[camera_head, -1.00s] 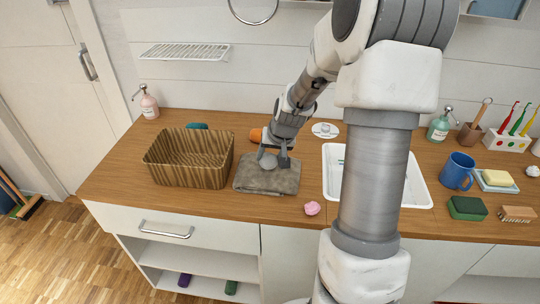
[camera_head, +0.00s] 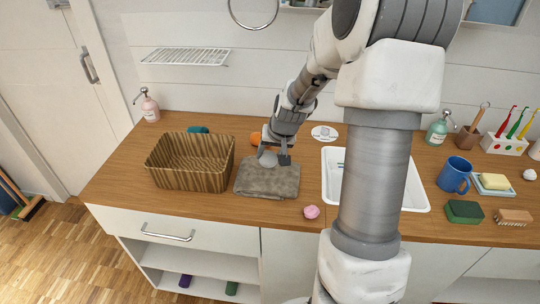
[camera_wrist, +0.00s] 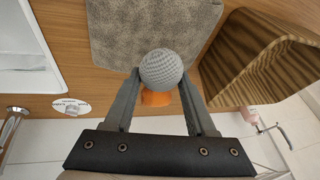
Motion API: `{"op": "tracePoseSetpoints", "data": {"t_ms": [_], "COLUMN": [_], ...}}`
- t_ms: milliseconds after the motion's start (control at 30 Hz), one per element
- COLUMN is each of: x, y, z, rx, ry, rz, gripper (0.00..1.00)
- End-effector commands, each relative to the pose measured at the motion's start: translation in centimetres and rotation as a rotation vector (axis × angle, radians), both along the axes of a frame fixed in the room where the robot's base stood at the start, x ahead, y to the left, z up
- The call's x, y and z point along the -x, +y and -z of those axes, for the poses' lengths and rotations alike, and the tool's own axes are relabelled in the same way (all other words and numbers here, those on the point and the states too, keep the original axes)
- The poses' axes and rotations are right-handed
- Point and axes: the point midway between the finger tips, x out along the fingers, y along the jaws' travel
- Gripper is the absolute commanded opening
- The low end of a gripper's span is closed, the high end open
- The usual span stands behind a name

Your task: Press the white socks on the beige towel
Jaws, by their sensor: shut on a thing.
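The white socks are a rolled, ribbed ball, looking light grey (camera_wrist: 161,68) in the wrist view. My gripper (camera_wrist: 160,76) is shut on the ball, one finger on each side. In the head view the sock ball (camera_head: 267,159) shows beside the fingers of my gripper (camera_head: 274,160). The beige towel (camera_head: 268,183) is folded flat on the counter and looks grey-brown. The ball is at the towel's back edge, and in the wrist view it overlaps the towel's (camera_wrist: 150,28) edge. I cannot tell whether the ball touches the towel.
A brown woven basket (camera_head: 188,180) stands just left of the towel. A white sink (camera_head: 410,190) is to the right, and a pink ball (camera_head: 311,212) lies in front. An orange thing (camera_wrist: 158,98) is behind the sock ball. A soap dispenser (camera_head: 150,107) stands at the back left.

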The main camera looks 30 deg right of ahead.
Motion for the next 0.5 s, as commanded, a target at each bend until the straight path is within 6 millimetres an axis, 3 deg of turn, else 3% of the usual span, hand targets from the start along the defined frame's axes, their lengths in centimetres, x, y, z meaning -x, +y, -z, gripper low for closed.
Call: {"op": "tracePoseSetpoints", "data": {"t_ms": [500], "x": [-0.2], "y": [0.0], "z": [-4.7], "rx": [0.003], "ry": [-0.005], "rz": [0.0], "gripper": [0.01]}}
